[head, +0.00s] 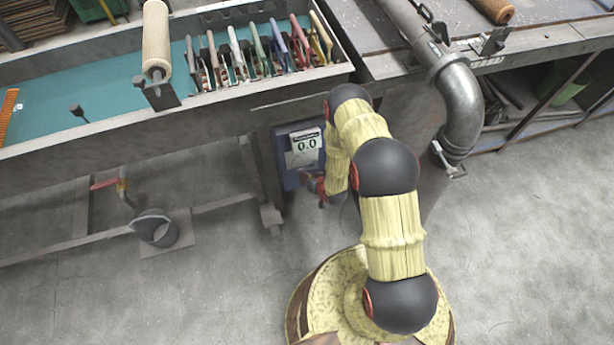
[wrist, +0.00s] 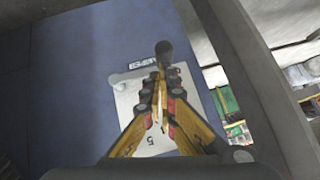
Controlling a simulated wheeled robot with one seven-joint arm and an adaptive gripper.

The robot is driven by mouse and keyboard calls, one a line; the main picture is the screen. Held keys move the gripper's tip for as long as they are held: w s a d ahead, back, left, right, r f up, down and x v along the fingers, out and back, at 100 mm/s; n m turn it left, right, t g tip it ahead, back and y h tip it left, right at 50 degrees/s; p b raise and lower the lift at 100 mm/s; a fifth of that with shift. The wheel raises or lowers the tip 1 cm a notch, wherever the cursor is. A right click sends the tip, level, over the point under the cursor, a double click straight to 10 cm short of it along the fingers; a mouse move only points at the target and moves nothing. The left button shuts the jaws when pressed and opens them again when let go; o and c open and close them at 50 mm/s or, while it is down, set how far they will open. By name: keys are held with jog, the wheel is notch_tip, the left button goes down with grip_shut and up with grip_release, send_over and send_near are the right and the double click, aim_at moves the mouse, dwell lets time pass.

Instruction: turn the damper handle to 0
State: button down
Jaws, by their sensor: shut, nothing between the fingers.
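In the wrist view the blue panel (wrist: 75,75) fills the left, with a white plate (wrist: 128,100) marked with a 5. My gripper (wrist: 161,75) is shut and empty in front of this plate and covers its middle. A dark rounded knob (wrist: 165,50), perhaps the damper handle's end, shows just beyond the fingertips; I cannot tell whether they touch. The rest of the handle is hidden, so its setting cannot be read. In the head view my arm partly hides the box.
The bench (head: 150,125) with several coloured clamps stands above and left of the box. A bench leg (head: 262,185) is close on its left. A grey duct pipe (head: 460,95) bends down on the right. Bare floor (head: 220,285) lies in front.

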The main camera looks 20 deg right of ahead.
jog(key=shift+s+a+f+b, duration=0.1)
jog(key=shift+a+f+b, duration=0.15)
jog(key=shift+f, duration=0.3)
jog(key=shift+r, duration=0.15)
